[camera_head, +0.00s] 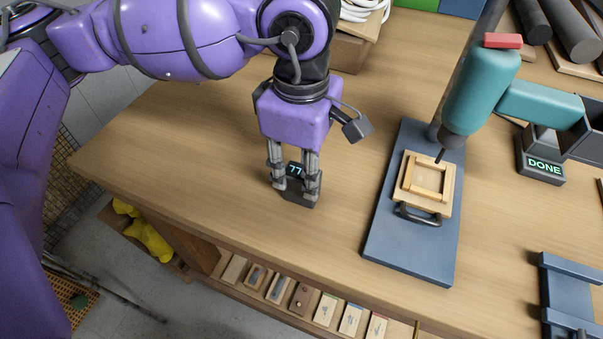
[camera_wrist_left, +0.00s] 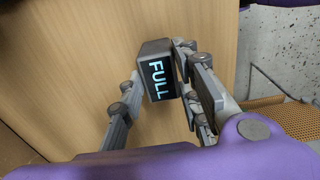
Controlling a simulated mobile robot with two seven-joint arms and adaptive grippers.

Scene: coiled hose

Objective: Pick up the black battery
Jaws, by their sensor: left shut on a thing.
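The black battery (camera_head: 300,197) is a small dark block on or just above the wooden workbench (camera_head: 220,150), left of the drill stand. My left gripper (camera_head: 296,182) comes down from above with its fingers on both sides of it, shut on it. In the head view the fingers partly hide the display. I cannot tell whether the battery touches the bench. My right gripper is not in view.
A teal drill (camera_head: 480,90) stands over a blue base plate (camera_head: 410,245) holding a wooden frame (camera_head: 425,183). A dark box reading DONE (camera_head: 543,167) is to its right. A coiled white hose (camera_head: 362,10) lies at the back. A shelf of small cards runs below the front edge.

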